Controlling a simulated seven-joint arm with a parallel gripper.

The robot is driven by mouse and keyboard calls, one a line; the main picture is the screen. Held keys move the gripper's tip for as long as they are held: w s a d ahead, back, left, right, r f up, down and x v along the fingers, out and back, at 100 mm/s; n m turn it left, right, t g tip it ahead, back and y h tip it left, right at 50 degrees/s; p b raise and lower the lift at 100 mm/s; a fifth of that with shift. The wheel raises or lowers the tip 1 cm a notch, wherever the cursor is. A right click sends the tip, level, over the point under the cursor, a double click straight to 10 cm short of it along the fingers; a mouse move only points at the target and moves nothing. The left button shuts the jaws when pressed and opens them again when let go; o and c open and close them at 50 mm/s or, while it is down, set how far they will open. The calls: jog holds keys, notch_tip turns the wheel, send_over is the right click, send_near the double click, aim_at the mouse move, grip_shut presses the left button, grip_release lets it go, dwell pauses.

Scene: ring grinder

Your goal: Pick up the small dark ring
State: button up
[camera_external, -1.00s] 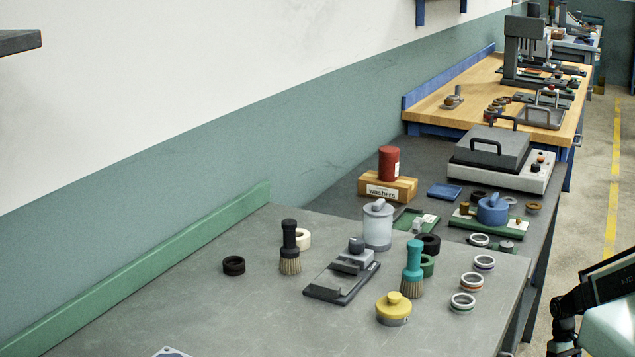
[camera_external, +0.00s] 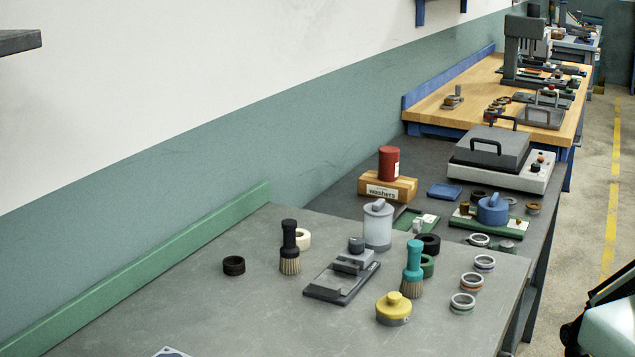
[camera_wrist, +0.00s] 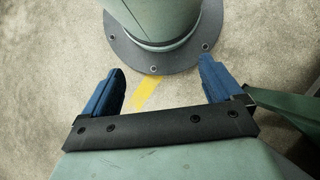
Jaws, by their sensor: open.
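A small dark ring (camera_external: 233,265) lies flat on the grey bench top at the left in the external view, apart from the other items. Another black ring (camera_external: 428,243) sits farther right, behind the teal-handled brush. My gripper (camera_wrist: 160,90) shows in the wrist view with its two blue fingers spread wide and nothing between them. It points at the floor and my base, away from the bench. In the external view only a part of my arm shows at the lower right edge; the fingers are not visible there.
Near the dark ring stand a black-handled brush (camera_external: 290,250) and a cream ring (camera_external: 303,238). A grey fixture (camera_external: 342,282), white canister (camera_external: 378,226), teal brush (camera_external: 413,270), yellow-knobbed weight (camera_external: 394,308) and several pale rings (camera_external: 472,282) stand right. The bench's front left is mostly clear.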

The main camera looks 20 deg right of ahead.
jog(key=shift+c, duration=0.4)
jog(key=shift+c, duration=0.9)
